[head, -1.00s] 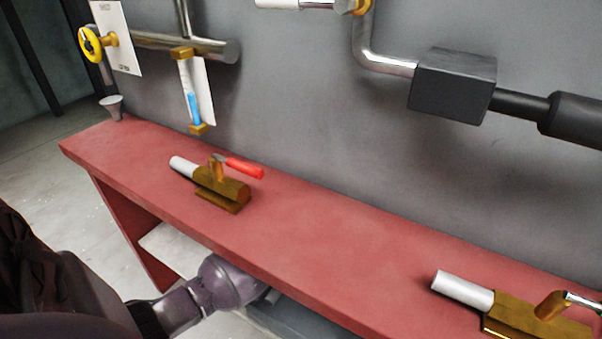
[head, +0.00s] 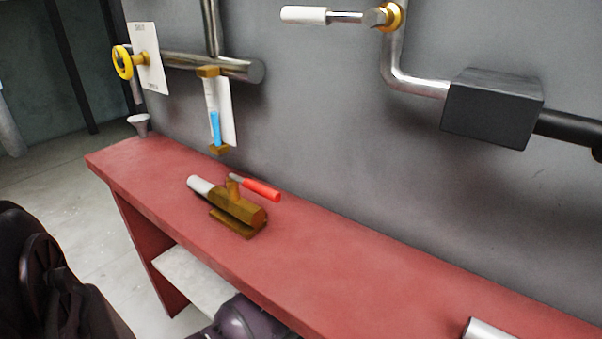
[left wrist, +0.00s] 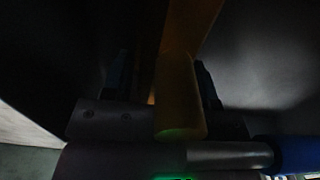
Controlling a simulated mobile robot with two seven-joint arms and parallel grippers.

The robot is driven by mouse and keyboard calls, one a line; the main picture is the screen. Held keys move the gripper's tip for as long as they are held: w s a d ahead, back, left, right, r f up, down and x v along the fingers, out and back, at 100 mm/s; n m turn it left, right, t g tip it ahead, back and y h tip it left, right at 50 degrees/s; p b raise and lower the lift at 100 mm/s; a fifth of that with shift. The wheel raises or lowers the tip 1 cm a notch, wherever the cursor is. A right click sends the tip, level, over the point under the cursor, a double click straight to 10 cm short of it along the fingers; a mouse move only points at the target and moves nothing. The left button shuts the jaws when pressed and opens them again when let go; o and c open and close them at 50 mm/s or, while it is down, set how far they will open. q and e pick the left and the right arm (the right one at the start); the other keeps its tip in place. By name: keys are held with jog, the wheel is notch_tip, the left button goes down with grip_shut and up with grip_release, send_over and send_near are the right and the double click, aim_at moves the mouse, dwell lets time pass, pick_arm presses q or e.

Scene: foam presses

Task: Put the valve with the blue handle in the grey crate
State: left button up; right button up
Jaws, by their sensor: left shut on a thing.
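In the left wrist view my left gripper (left wrist: 163,85) is shut on the valve with the blue handle. The valve's brass body (left wrist: 180,95) runs between the dark fingers, and its blue handle (left wrist: 296,155) shows at the lower right edge. The picture is dark, so the exact grip is hard to make out. My right gripper is in neither view. I cannot see the grey crate.
A red-handled brass valve (head: 238,212) lies on the red bench (head: 330,265). The pale end of another piece (head: 487,331) shows at the bottom right. Pipes and a dark box (head: 492,110) are on the wall.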

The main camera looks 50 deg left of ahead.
pick_arm(q)
jog(key=o, duration=1.2)
jog(key=shift+f, duration=0.15)
jog(key=shift+o, duration=0.2)
jog(key=shift+r, duration=0.25)
notch_tip(320, 180, up, 6)
jog(key=p, duration=0.3)
jog(key=shift+w+r, duration=0.15)
jog(key=shift+r, duration=0.05)
jog(key=shift+r+p, duration=0.3)
jog(key=shift+r, duration=0.25)
jog(key=shift+s, duration=0.2)
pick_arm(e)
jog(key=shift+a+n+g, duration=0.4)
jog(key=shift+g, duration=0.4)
pick_arm(q)
jog(key=shift+f, duration=0.1)
